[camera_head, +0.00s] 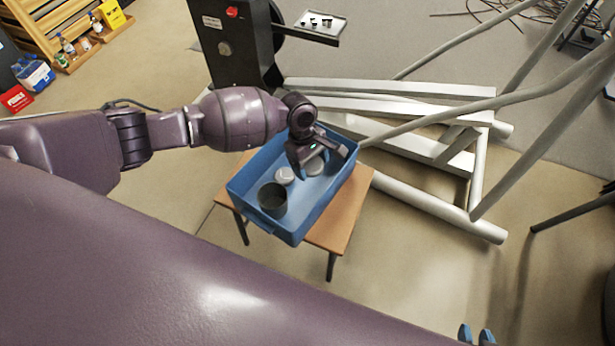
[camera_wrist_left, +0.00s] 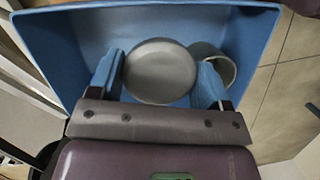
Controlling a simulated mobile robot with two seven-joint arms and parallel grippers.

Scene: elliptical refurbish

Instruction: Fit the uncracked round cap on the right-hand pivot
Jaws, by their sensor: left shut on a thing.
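My left gripper (camera_head: 318,165) reaches down into the blue bin (camera_head: 243,192). In the left wrist view its blue fingers (camera_wrist_left: 160,82) are shut on a smooth grey round cap (camera_wrist_left: 160,70), one finger at each side. No crack shows on the face of this cap. In the head view the held cap (camera_head: 315,166) is partly hidden by the gripper. Another pale round cap (camera_head: 284,175) lies in the bin to its left; it is too small to tell if it is cracked. The two blue fingertips of my right gripper (camera_head: 476,335) show apart at the bottom edge. I cannot pick out the right-hand pivot.
A dark cup (camera_head: 273,198) stands in the bin's near corner. The bin rests on a small wooden table (camera_head: 345,212). The machine's pale tubes and rails (camera_head: 400,130) stand close on the right. A dark upright housing (camera_head: 232,50) and a small parts tray (camera_head: 318,27) are behind.

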